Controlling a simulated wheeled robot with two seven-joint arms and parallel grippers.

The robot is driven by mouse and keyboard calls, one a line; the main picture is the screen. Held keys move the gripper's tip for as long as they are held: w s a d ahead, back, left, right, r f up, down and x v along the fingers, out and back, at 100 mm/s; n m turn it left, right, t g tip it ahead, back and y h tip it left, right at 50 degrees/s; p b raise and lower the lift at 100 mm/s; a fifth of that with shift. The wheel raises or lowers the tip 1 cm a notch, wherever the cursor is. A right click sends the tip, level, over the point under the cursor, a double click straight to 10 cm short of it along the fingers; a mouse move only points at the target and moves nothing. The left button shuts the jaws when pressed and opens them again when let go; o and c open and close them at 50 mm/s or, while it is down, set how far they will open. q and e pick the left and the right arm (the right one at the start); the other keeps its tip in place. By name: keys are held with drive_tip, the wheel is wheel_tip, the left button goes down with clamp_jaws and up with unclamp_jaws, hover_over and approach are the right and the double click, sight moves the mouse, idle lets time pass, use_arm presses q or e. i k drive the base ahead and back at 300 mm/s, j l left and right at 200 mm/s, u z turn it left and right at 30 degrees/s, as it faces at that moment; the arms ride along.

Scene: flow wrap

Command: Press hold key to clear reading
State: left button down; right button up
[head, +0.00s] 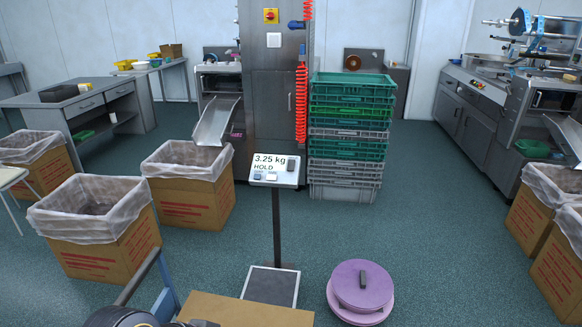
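A floor scale stands in the middle of the head view. Its tilted display head (276,169) sits on a thin dark post (277,228) and reads "3.25 kg" with "HOLD" below. Two small keys are on the lower part of the head: a bluish-grey left key (258,177) and a pale right key (272,177). Their labels are too small to read. A small dark item (291,168) is at the head's right side. The weighing platform (270,287) on the floor looks bare. Neither of my grippers is in view.
A cardboard box (245,311) is at the bottom edge, in front of the platform. A round purple object (361,290) sits right of the platform. Stacked crates (350,135) stand behind the scale, and lined cartons (190,190) at left. Floor right of the scale is mostly clear.

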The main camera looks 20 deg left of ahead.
sight(291, 162)
drive_tip(key=i+l+z, duration=0.35)
drive_tip(key=i+l, duration=0.15)
drive_tip(key=l, duration=0.2)
drive_tip(key=i+l+z, duration=0.3)
drive_tip(key=i+l, duration=0.45)
drive_tip(key=i, duration=0.4)
drive_tip(key=i+l, duration=0.15)
drive_tip(key=i, duration=0.4)
drive_tip(key=i+l, duration=0.2)
drive_tip(key=i, duration=0.35)
drive_tip(key=i+j+u, duration=0.2)
drive_tip(key=i+u, duration=0.2)
drive_tip(key=i, duration=0.15)
drive_tip(key=i+u, duration=0.4)
drive_tip(key=i, duration=0.15)
drive_tip(key=i+u, duration=0.4)
drive_tip(key=i, duration=0.15)
drive_tip(key=i+l+u, duration=0.35)
drive_tip(key=i, duration=0.15)
drive_tip(key=i+j+u, duration=0.3)
drive_tip(key=u, duration=0.15)
drive_tip(key=i+j+u, duration=0.1)
drive_tip(key=i+u, duration=1.1)
drive_tip(key=u, duration=0.15)
drive_tip(key=i+l+u, duration=0.35)
drive_tip(key=u, duration=0.15)
drive_tip(key=i+u, duration=0.4)
drive_tip(key=i, duration=0.2)
